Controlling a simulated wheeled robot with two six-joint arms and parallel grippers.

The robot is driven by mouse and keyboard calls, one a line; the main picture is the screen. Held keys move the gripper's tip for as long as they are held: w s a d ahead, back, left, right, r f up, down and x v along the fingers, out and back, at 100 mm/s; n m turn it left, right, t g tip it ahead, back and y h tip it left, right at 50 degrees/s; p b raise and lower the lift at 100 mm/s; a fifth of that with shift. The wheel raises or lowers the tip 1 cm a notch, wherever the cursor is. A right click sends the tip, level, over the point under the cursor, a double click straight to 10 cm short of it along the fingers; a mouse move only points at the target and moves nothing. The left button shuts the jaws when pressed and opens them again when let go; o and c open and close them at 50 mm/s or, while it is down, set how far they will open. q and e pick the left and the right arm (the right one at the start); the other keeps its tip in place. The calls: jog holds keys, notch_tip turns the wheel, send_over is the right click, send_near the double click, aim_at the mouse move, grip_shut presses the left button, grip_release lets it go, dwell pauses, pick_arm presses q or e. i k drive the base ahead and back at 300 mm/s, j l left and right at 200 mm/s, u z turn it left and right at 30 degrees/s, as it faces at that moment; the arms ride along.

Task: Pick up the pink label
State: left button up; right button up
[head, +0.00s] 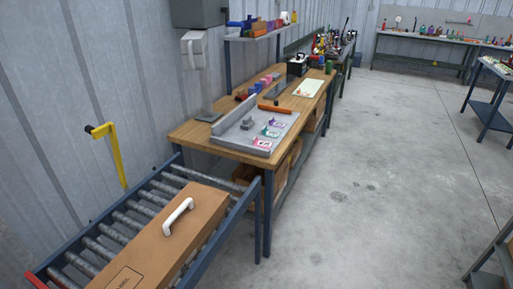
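A small pink label (263,143) lies near the front corner of a grey tray or plate (237,141) on the wooden workbench (195,137). A teal label (270,132) lies just behind it, and a purple-pink one (278,124) lies behind that. The labels are small in the head view, so their print cannot be read. Neither of my grippers is in view, and nothing of my arms shows near the labels.
A roller conveyor (97,246) with a long cardboard box (165,245) stands in front of the bench. An orange bar (275,109) and a pale green sheet (308,88) lie on the bench. A shelf (262,36) hangs above. The concrete floor (365,170) to the right is clear.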

aim_at(258, 143)
jog(key=i+l+z, duration=0.6)
jog(key=i, duration=0.35)
jog(key=i+z, duration=0.25)
jog(key=i, duration=1.4)
jog(key=i+u, duration=0.4)
jog(key=i+l+u, duration=0.15)
jog(key=u, duration=0.25)
jog(key=i+l+u, duration=0.6)
jog(key=u, duration=0.15)
jog(key=i+l, duration=0.05)
